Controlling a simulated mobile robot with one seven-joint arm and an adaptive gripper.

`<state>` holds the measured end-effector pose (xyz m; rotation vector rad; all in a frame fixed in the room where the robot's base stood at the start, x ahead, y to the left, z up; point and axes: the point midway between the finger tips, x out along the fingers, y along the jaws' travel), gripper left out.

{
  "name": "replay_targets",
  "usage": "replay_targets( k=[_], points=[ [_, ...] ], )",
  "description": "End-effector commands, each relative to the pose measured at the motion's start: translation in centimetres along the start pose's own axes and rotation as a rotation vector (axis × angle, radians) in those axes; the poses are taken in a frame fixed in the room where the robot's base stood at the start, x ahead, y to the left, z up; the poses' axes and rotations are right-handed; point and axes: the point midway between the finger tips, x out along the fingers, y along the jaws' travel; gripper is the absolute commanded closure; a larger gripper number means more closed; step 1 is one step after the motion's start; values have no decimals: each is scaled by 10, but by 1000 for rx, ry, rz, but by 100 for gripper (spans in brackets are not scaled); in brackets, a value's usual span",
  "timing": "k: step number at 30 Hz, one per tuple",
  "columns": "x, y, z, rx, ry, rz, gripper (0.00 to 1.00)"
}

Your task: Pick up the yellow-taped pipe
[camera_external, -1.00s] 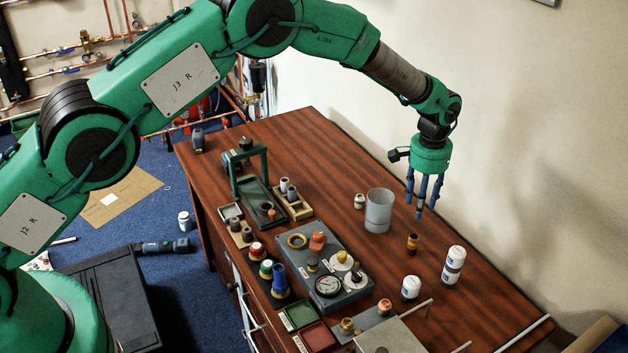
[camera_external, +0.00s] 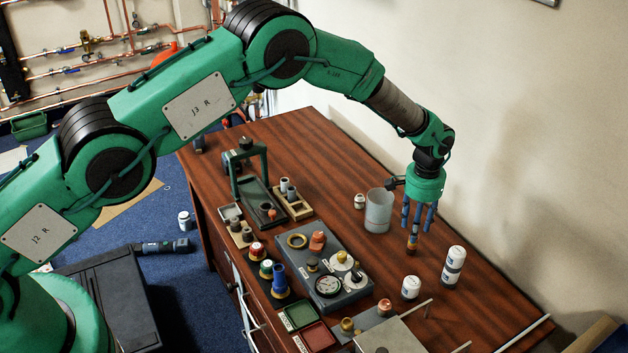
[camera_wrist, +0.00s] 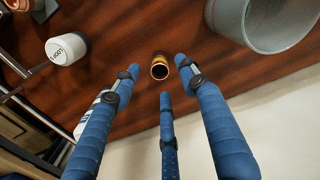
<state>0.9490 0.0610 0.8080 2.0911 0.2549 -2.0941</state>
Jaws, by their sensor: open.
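The yellow-taped pipe (camera_external: 412,246) is a short copper piece with a yellow band, standing upright on the wooden table. In the wrist view the pipe (camera_wrist: 160,68) shows its open round end, just beyond my fingertips. My gripper (camera_external: 415,225) points down directly above the pipe, and its fingertips hide the pipe's top in the external view. In the wrist view my gripper (camera_wrist: 160,82) has its blue fingers spread around the pipe's end, with a gap to it. It is open and holds nothing. I cannot tell whether any fingertip touches the pipe.
A grey cylindrical cup (camera_external: 378,211) stands close to the left of my gripper. White bottles (camera_external: 453,266) and (camera_external: 411,287) stand nearby to the right and in front. A grey fixture board (camera_external: 345,298) with fittings lies further left on the table. The wall is behind.

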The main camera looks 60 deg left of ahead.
Motion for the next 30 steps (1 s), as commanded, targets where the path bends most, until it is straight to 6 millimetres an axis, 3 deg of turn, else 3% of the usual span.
replay_targets(
  k=[14,30],
  points=[
    [4,0,0,0,1,0,57],
    [51,2,0,0,0,0,57]
  ],
)
